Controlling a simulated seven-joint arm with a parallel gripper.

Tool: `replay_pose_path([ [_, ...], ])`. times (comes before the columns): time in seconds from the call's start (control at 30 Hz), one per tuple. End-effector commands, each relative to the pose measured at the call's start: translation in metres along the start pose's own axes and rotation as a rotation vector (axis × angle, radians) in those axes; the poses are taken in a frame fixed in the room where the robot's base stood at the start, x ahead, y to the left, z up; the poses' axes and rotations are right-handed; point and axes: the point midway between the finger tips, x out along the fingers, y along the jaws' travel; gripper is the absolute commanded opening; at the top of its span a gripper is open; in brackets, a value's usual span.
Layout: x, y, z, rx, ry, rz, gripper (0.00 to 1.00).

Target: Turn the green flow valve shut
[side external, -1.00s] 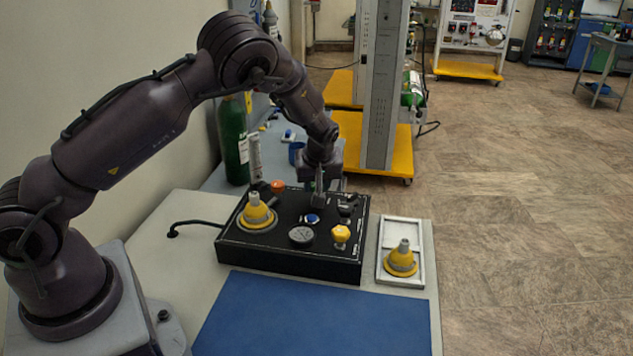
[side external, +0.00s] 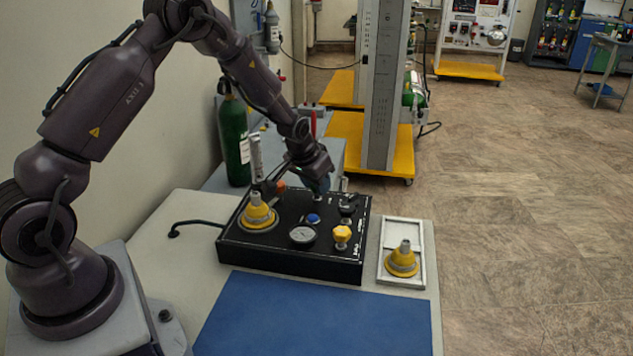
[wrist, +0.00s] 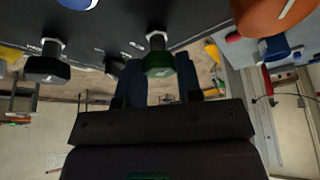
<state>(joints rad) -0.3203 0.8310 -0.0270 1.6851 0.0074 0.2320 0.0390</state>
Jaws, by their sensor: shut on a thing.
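The green flow valve (wrist: 158,64) is a dark green knob on a short metal stem at the rear of the black panel (side external: 290,267). In the wrist view it sits between the two fingers of my gripper (wrist: 158,78), which is shut on it. In the side view my gripper (side external: 319,190) comes down tilted onto the back of the panel and hides most of the knob. How far the valve is turned cannot be told.
A white tray (side external: 385,277) stands right; a blue mat (side external: 310,320) lies clear in front.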

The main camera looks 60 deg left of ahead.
Motion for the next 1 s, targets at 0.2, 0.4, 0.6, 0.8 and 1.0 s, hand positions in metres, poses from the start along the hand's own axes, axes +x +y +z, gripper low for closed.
replay_pose_path([
  [0.2,-0.0005,-0.0019,-0.0007,0.131,0.001,0.055,0.09],
  [0.4,-0.0003,-0.0016,-0.0006,0.211,0.000,0.087,0.09],
  [0.6,-0.0002,-0.0013,-0.0007,0.247,0.000,0.102,0.09],
  [0.8,-0.0002,-0.0009,-0.0007,0.258,0.000,0.105,0.09],
  [1.0,-0.0001,-0.0008,-0.0006,0.258,0.000,0.105,0.09],
])
